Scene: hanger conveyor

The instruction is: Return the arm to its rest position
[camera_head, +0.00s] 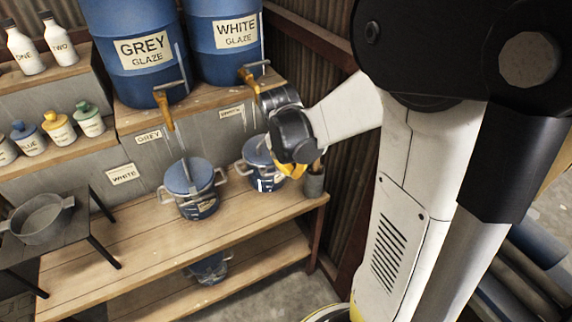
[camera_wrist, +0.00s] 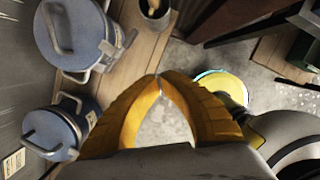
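My arm reaches in from the right in the head view, with its wrist above the right end of the wooden bench. My gripper (camera_head: 291,172) shows its yellow fingers there, beside the right blue pot. In the wrist view my gripper's fingertips (camera_wrist: 160,77) meet, with nothing held between them. The right blue pot (camera_head: 262,179) is partly hidden by my wrist. The left blue pot (camera_head: 196,203) stands lidded on the bench (camera_head: 110,251). Both pots also show at the left of the wrist view, apart from my fingers.
Barrels marked grey glaze (camera_head: 140,85) and white glaze (camera_head: 222,57), with yellow taps, stand above the pots. A small cup (camera_head: 314,183) sits at the bench's right end. A grey pan (camera_head: 41,220) is on a dark stand at left. Bare floor shows right of the bench.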

